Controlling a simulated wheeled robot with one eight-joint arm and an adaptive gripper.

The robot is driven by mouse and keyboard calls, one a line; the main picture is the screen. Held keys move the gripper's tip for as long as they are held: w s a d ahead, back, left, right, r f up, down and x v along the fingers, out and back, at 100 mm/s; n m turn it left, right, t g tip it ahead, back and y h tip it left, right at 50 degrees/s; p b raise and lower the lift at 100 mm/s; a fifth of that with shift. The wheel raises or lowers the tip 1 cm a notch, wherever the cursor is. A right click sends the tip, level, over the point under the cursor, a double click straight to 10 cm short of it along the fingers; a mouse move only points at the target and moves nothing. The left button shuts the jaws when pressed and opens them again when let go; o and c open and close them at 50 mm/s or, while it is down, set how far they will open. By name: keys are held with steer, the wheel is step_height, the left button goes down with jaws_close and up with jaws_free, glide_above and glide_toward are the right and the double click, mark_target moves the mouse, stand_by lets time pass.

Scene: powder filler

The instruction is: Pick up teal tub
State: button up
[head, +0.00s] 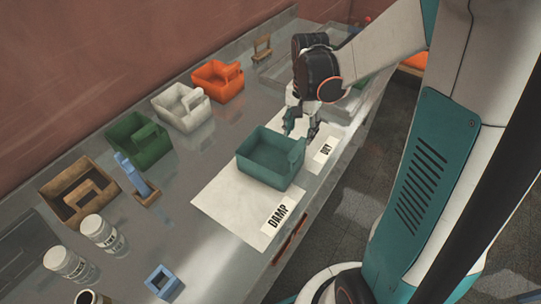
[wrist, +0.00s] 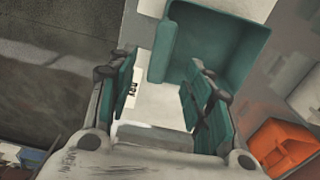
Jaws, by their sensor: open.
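The teal tub (head: 262,172) stands upright on a white card marked DAMP (head: 225,207). It is open-topped, looks empty, and has a raised block at its right end. My gripper (head: 300,132) is at the far right side of the tub, low over a second card marked DRY (head: 322,153). In the wrist view the tub (wrist: 222,42) lies beyond the fingertips, at the top and right of centre. My gripper (wrist: 160,72) is open there, with its teal fingers apart and nothing gripped. Whether a finger touches the tub I cannot tell.
Orange (head: 217,82), white (head: 181,106) and green (head: 138,138) tubs and a wooden tub (head: 79,190) line the wall side. Two white jars (head: 100,232) and a small blue box (head: 163,281) stand at the lower left. The bench's front edge is close to the cards.

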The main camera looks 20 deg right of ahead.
mark_target(298, 146)
step_height(298, 146, down, 9)
steer(key=shift+w+r+b, duration=0.15)
steer(key=shift+b, duration=0.45)
jaws_close()
